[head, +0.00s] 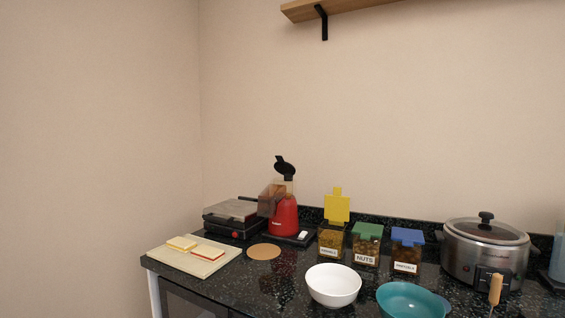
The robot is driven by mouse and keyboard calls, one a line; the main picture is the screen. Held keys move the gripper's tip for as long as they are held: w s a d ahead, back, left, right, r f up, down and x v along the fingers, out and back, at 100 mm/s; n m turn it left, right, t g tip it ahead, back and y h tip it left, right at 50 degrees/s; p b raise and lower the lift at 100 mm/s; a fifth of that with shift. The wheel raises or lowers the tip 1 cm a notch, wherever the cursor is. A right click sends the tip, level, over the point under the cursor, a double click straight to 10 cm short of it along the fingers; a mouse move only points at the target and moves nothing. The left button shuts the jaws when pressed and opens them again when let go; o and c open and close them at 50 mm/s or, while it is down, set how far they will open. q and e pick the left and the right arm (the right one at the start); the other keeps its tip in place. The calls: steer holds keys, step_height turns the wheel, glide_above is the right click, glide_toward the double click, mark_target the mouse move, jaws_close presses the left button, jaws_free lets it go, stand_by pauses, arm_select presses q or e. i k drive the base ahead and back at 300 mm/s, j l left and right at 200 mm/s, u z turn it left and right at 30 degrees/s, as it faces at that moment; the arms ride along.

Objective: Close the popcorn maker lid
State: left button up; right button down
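The popcorn maker is the red machine (284,216) on the dark counter near the back wall, left of the middle in the head view. Its black lid (284,166) stands raised and tilted above the top of the body. A transparent brownish part (268,198) shows at its left side. Neither of my grippers is in view, and nothing touches the lid.
A sandwich press (232,217) and a cutting board (190,259) are left of the machine. Labelled jars, one with a raised yellow lid (337,207), stand right. A white bowl (333,285), teal bowl (411,300) and slow cooker (484,255) are further right. A shelf (335,8) hangs above.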

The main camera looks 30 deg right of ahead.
mark_target(282, 167)
steer(key=i+j+z, duration=0.4)
steer(key=i+j, duration=0.15)
steer(key=i+j+z, duration=0.2)
steer(key=j, duration=0.25)
steer(key=i+j+z, duration=0.4)
steer(key=j, duration=0.45)
steer(key=i+l, duration=0.05)
steer(key=i, duration=0.05)
